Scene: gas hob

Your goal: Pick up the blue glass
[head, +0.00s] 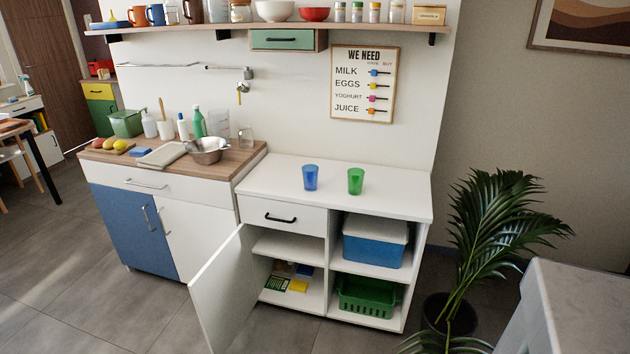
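The blue glass (310,178) is a translucent tumbler standing upright on the white cabinet top (276,172), left of its middle. A translucent green glass (355,181) stands upright to its right, a short gap apart. Nothing touches the blue glass or blocks the view of it. My gripper does not show in the head view.
Below, a white cabinet door (224,292) stands open toward the front left. A potted palm (495,225) stands right of the cabinet. A shelf (270,30) with a green drawer hangs above. A wooden counter (230,160) with a metal bowl (207,150) adjoins on the left.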

